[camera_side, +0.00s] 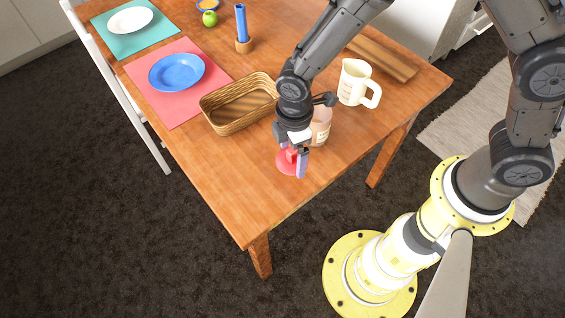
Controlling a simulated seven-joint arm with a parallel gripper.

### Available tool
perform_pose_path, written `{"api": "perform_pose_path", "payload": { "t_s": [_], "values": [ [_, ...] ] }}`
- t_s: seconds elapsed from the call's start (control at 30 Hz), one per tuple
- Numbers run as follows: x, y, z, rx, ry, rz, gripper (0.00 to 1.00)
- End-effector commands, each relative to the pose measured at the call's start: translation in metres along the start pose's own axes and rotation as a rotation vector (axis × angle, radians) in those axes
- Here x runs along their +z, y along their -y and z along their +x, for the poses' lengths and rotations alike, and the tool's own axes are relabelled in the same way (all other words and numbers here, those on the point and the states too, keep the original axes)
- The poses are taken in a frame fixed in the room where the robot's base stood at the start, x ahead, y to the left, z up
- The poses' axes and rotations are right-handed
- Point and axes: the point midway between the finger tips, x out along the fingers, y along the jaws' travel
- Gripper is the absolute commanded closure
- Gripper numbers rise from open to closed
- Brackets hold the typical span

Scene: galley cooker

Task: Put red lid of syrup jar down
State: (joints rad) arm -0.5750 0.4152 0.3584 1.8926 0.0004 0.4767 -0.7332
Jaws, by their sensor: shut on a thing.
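The red lid (285,165) is at my gripper (293,163), low over the near part of the wooden table (240,205). My gripper points down and is shut on the lid, and its fingers hide part of it. I cannot tell whether the lid touches the tabletop. The syrup jar (321,126), pinkish and see-through with a label, stands on the table just behind and right of my gripper. My wrist partly hides the jar.
A wicker basket (222,121) stands left of my gripper. A cream jug (356,83) and wooden boards (383,58) are at the right. A blue plate (177,72) lies on a pink mat (170,111). The near table corner is clear.

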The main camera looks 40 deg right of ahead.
Motion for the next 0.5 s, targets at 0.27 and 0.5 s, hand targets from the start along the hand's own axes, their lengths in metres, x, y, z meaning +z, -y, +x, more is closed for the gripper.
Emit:
{"api": "perform_pose_path", "payload": {
  "t_s": [0.27,0.5],
  "values": [
    [-0.014,-0.013,0.022,0.0,0.0,0.0,0.6],
    [-0.017,-0.015,0.051,-0.001,0.001,0.0,0.6]
  ]
}}
